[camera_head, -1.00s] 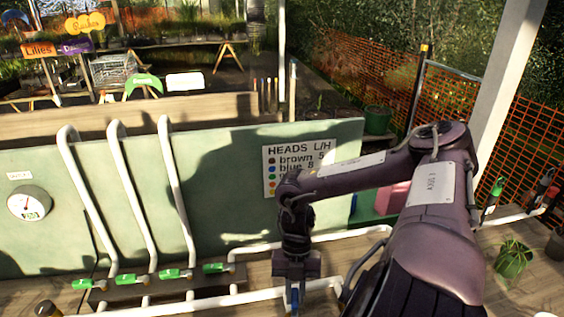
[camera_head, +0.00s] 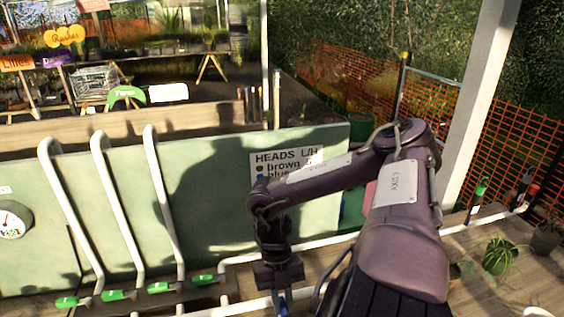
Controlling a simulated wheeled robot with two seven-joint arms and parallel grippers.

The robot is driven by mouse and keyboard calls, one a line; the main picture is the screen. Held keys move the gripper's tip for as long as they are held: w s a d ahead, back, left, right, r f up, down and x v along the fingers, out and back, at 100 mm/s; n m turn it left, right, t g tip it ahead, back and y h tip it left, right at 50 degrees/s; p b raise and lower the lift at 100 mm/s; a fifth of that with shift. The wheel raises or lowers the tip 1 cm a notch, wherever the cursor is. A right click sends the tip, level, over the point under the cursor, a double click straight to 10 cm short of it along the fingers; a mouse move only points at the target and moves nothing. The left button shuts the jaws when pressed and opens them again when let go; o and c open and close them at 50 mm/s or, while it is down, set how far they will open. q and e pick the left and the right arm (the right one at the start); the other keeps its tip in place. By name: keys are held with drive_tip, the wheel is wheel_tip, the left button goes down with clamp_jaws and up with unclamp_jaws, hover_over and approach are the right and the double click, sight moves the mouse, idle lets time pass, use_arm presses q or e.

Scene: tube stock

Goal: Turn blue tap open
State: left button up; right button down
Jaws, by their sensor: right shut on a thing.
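My right gripper (camera_head: 281,290) points down from the dark arm and is shut on the blue tap. The fingers hide most of the handle, so its exact angle is hard to tell. My left gripper is not in view.
Several green-handled taps (camera_head: 159,287) sit in a row to the left, below bent white pipes (camera_head: 113,205). A green panel (camera_head: 215,190) with a sign (camera_head: 266,160) stands behind. A round gauge (camera_head: 12,220) is at the far left.

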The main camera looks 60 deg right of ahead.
drive_tip(key=c, duration=1.4)
unclamp_jaws()
drive_tip(key=shift+o, duration=0.2)
drive_tip(key=b+v, duration=0.2)
drive_tip(key=v, duration=0.5)
drive_tip(key=shift+w+r, duration=0.15)
drive_tip(key=shift+r, duration=0.2)
drive_tip(key=shift+d+r, duration=0.1)
drive_tip(key=shift+d, duration=0.05)
